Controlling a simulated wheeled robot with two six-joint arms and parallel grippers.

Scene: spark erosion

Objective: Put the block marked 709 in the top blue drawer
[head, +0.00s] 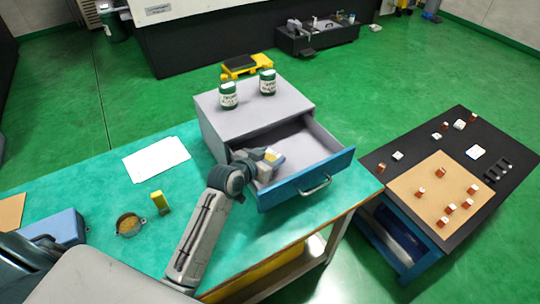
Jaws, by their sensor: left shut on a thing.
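The blue-fronted top drawer (318,181) of the grey cabinet (215,112) on the green bench is pulled open, with its handle facing the lower right. My left gripper (268,160) reaches into the left part of the open drawer. It is shut on a small block, mostly hidden by the fingers; its marking cannot be read. Several small copper-and-white blocks (440,172) stand on a tan board (418,186) on the black table at the right; their markings are too small to read. My right gripper is not in view.
Two green-and-white cans (228,95) (267,82) stand on the cabinet. White paper (156,159), a yellow block (160,202), a round bowl (129,225) and a blue box (55,228) lie on the green bench (90,190). A floor gap separates bench and black table (390,142).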

